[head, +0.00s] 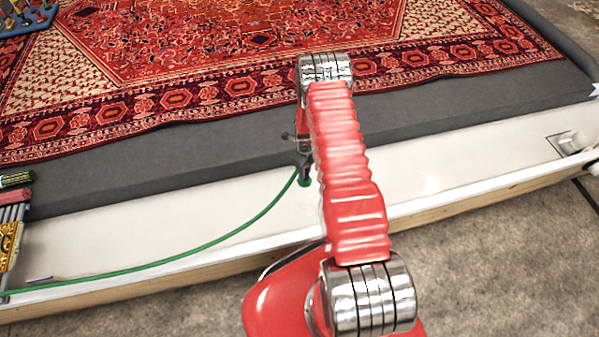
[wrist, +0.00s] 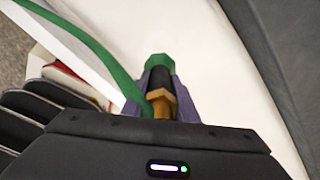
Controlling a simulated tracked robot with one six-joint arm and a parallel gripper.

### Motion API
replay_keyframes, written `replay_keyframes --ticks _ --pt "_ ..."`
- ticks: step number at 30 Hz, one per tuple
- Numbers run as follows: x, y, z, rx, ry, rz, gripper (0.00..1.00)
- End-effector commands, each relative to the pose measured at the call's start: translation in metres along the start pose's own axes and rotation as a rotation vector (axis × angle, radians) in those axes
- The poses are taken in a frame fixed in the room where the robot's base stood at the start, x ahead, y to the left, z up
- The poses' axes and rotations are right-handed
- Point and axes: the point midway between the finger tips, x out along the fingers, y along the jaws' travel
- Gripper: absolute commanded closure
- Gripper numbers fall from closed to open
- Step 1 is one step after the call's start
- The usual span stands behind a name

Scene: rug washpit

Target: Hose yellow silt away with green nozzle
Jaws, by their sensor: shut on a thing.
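My gripper (wrist: 162,90) is shut on the green nozzle (wrist: 159,66), with a purple finger on each side of its dark and brass body. In the head view my gripper (head: 304,162) is over the white trough (head: 430,185), close to the grey slab's front edge and partly hidden by my arm. The nozzle's green end (head: 305,182) shows just below it. The green hose (head: 225,237) runs from there down to the left along the trough. I see no yellow silt in either view; my arm hides part of the trough.
A red patterned rug (head: 235,45) lies on the dark grey slab (head: 110,165) behind the trough. A drain-like fitting (head: 568,141) is at the trough's right end. Brushes (head: 14,215) stand at the left edge. A blue holder (head: 25,18) is at the top left.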

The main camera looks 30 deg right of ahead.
Motion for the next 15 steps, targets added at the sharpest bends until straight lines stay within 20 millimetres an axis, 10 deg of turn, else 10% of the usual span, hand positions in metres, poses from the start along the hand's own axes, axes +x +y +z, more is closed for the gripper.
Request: replay_keyframes --ticks 15 --pt "0.0 -0.015 -0.011 0.001 0.0 0.0 1.0"
